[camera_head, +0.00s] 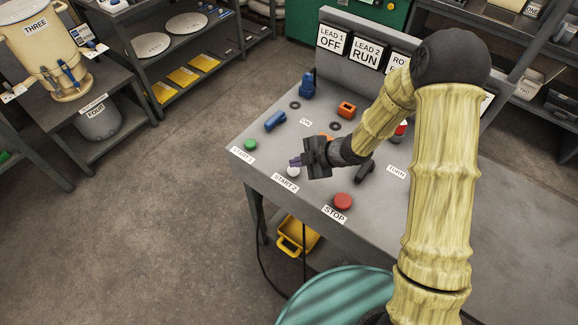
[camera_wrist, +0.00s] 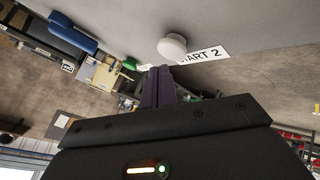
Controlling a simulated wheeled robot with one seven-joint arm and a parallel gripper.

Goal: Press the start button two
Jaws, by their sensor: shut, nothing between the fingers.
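The start button two is a white round button (camera_head: 293,171) near the front edge of the grey bench, beside the label START 2 (camera_head: 285,183). It also shows in the wrist view as a pale cap (camera_wrist: 172,46), just beyond my fingertips. My gripper (camera_head: 296,161) is shut and empty, with its dark fingers together close to the white button. In the wrist view the fingertips (camera_wrist: 158,72) appear just below the cap; I cannot tell whether they touch it.
A green START 1 button (camera_head: 250,145) is to the left and a red STOP button (camera_head: 343,201) to the right. A blue part (camera_head: 275,121) and an orange part (camera_head: 346,109) are on the bench (camera_head: 258,173). Signs (camera_head: 331,39) stand along the back.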

